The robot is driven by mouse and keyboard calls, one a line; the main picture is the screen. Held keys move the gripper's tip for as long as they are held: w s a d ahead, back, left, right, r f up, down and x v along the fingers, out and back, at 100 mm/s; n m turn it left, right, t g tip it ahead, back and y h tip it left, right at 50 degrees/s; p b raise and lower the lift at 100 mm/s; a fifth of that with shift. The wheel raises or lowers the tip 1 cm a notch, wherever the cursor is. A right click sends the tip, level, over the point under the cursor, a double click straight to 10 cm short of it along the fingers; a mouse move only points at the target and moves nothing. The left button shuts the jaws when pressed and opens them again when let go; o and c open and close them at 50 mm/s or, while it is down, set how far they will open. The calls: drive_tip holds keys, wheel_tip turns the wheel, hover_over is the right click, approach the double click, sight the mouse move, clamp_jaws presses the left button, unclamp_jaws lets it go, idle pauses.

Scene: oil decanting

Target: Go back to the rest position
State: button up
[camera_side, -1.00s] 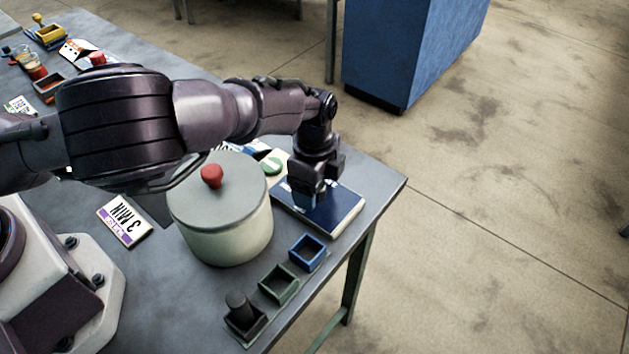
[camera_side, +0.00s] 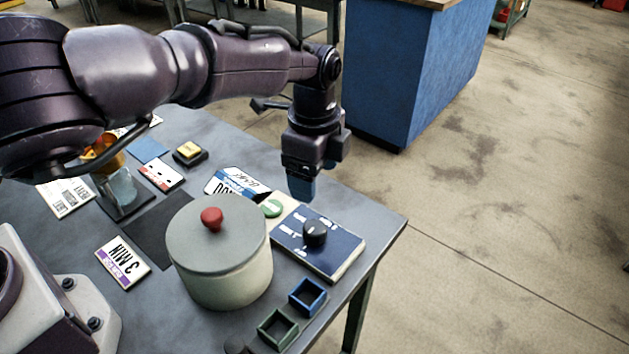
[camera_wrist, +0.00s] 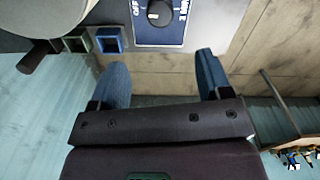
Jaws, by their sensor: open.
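My gripper (camera_side: 301,186) hangs in the air above the back edge of the blue dial panel, clear of it. In the wrist view my gripper (camera_wrist: 160,80) has its two blue fingers well apart with nothing between them. The blue panel (camera_side: 338,255) lies flat near the table's right corner. Its black knob (camera_side: 315,232) stands free below the gripper. In the wrist view the knob (camera_wrist: 160,13) is at the top, ahead of the fingers.
A pale pot (camera_side: 225,275) with a grey lid and red knob stands left of the panel. A blue tray (camera_side: 307,297) and a green tray (camera_side: 277,328) sit in front. Cards, a yellow button (camera_side: 189,150) and a glass (camera_side: 121,187) lie farther back. A blue cabinet (camera_side: 410,75) stands behind.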

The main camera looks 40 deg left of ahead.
drive_tip(key=w+r+m+t+h, duration=0.1)
drive_tip(key=w+r+t+h, duration=0.1)
drive_tip(key=w+t, duration=0.5)
drive_tip(key=a+r+n+t+y, duration=0.3)
drive_tip(key=a+r+n, duration=0.35)
drive_tip(key=a, duration=0.35)
drive_tip(key=s+a+r+n+g+y, duration=0.25)
drive_tip(key=s+a+n+g, duration=0.35)
drive_tip(key=s, duration=0.5)
drive_tip(key=s+a+r+n+h, duration=0.1)
drive_tip(key=s+r, duration=0.3)
drive_tip(key=s, duration=0.6)
drive_tip(key=s+a+r+n+t+h, duration=0.1)
drive_tip(key=s+r+n+h, duration=0.1)
drive_tip(key=s, duration=0.8)
drive_tip(key=shift+a+r+n+t, duration=0.35)
drive_tip(key=shift+r+n, duration=0.2)
drive_tip(key=shift+r, duration=0.75)
